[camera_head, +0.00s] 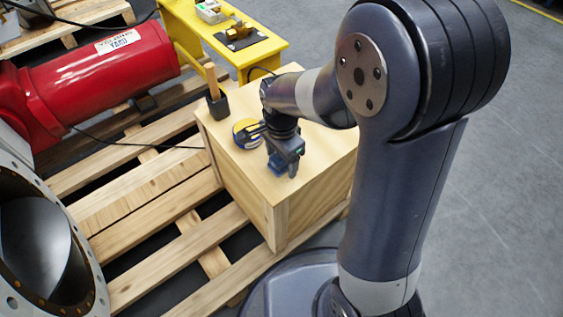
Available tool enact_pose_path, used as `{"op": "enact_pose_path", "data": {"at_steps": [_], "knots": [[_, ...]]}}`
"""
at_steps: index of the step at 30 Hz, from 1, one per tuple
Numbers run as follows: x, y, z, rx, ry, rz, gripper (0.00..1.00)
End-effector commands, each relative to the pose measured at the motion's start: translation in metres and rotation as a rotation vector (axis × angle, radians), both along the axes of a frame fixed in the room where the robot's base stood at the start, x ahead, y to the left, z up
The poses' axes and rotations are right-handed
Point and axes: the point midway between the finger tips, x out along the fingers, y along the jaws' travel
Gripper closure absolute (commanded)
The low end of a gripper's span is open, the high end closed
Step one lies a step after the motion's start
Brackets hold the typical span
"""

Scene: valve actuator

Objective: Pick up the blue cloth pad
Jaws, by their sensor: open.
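The blue cloth pad (276,168) is a small blue patch on top of the light wooden crate (315,155). It is partly hidden by my gripper. My gripper (286,160) points down over the pad, its jaws open. Its fingertips are at or just above the pad; I cannot tell whether they touch it.
A red cylinder (100,80) lies beyond. A yellow bench (200,38) is behind. Bare crate top is to the right.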

Motion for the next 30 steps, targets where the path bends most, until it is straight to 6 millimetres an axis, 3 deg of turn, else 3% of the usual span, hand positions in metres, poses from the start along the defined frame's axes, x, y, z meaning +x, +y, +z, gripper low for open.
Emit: {"op": "enact_pose_path", "data": {"at_steps": [2,20,26,30], "knots": [[0.000,0.000,0.001,0.000,0.000,0.000,0.31],[0.000,0.000,0.001,0.000,0.000,0.000,0.79],[0.000,0.000,0.002,0.000,0.000,0.000,0.80],[0.000,0.000,0.013,0.001,-0.001,0.000,0.80]]}}
